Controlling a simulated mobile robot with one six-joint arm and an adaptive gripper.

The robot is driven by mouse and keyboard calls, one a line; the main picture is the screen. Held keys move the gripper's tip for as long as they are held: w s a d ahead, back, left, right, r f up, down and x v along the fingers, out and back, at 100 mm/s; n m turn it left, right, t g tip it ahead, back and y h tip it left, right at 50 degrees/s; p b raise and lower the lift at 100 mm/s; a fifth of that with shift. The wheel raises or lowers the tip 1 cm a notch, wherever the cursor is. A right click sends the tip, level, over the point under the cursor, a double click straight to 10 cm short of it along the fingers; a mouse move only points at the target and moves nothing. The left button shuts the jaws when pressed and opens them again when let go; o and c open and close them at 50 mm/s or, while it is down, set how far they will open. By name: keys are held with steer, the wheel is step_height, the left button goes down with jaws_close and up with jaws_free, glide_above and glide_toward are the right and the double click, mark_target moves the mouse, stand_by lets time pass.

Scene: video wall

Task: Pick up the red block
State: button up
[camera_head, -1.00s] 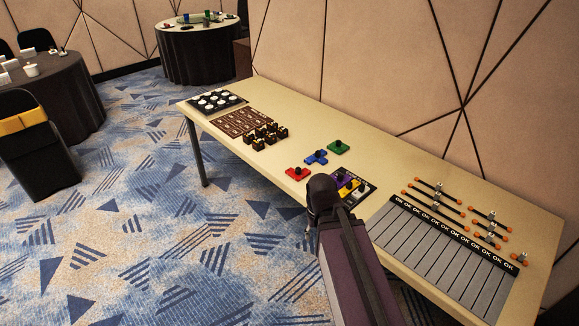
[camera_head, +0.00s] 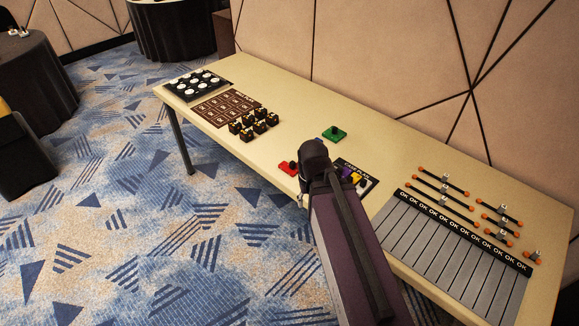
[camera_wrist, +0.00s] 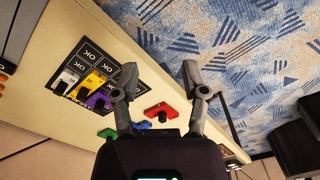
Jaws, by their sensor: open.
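The red block (camera_head: 285,168) lies near the front edge of the table, partly hidden by my arm in the head view. In the wrist view the red block (camera_wrist: 158,110) has a dark knob on it. The fingertips appear above the table's edge, apart from the block. In the head view the gripper itself is hidden behind my arm.
A green block (camera_head: 334,134) and a mostly hidden blue block (camera_wrist: 141,126) lie near the red one. A black board (camera_wrist: 119,70) holds purple, yellow and white blocks. Several black-and-gold pieces (camera_head: 254,122) stand left on the table (camera_head: 290,100). Grey slots (camera_head: 440,235) lie right.

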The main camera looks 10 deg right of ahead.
steer(key=shift+o, duration=0.8)
steer(key=shift+w, duration=0.1)
steer(key=n, duration=0.7)
glide_above(292, 162)
steer(key=shift+s+r, duration=0.2)
steer(key=shift+r, duration=0.05)
step_height(292, 162, down, 8)
steer(key=b, duration=0.8)
steer(key=shift+f, duration=0.35)
steer(key=shift+f, duration=0.1)
steer(key=shift+w+f+b, duration=0.2)
steer(key=shift+f+b, duration=2.3)
steer(key=shift+b, duration=0.2)
